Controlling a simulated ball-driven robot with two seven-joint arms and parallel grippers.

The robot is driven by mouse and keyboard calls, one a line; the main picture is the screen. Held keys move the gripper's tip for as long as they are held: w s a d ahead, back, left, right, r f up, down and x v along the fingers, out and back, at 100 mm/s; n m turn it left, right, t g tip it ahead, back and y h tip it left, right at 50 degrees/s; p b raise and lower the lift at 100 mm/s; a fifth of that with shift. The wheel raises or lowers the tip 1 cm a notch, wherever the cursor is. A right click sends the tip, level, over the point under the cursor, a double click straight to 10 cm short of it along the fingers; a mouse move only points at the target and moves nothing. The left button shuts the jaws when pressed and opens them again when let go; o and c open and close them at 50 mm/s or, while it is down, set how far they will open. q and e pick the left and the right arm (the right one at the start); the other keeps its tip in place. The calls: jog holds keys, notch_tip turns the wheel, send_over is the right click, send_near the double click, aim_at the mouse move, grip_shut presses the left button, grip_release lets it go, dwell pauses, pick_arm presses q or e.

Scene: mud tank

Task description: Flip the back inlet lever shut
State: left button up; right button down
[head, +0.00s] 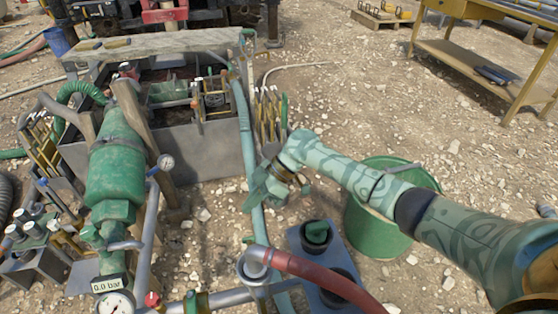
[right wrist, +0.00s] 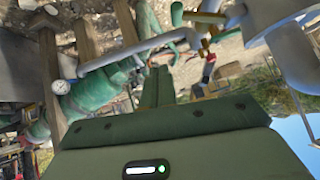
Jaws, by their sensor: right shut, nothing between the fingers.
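I cannot tell for sure which part is the back inlet lever. The right wrist view shows a brass valve fitting (right wrist: 204,17) on grey pipework, with a small red part (right wrist: 209,57) below it. In the head view, a red knob (head: 152,300) and a green fitting (head: 195,302) sit on the grey pipe at the bottom. My right gripper (head: 256,192) is shut and empty, held near the light-green upright pipe, right of the tank. Its closed fingers (right wrist: 156,87) show in the right wrist view, apart from the brass fitting. My left gripper is not in view.
The grey mud tank (head: 206,152) stands behind, with a large green pump body (head: 115,170) left of it. A red hose (head: 325,275) curves across the bottom. A green bucket (head: 372,232) stands under my right arm. Gravel at the upper right is open, before a yellow workbench (head: 470,60).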

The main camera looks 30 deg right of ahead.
jog(key=w+d+r+p, duration=0.1)
jog(key=d+r, duration=0.4)
jog(key=d, duration=0.2)
jog(key=shift+d+r, duration=0.2)
jog(key=shift+w, duration=0.1)
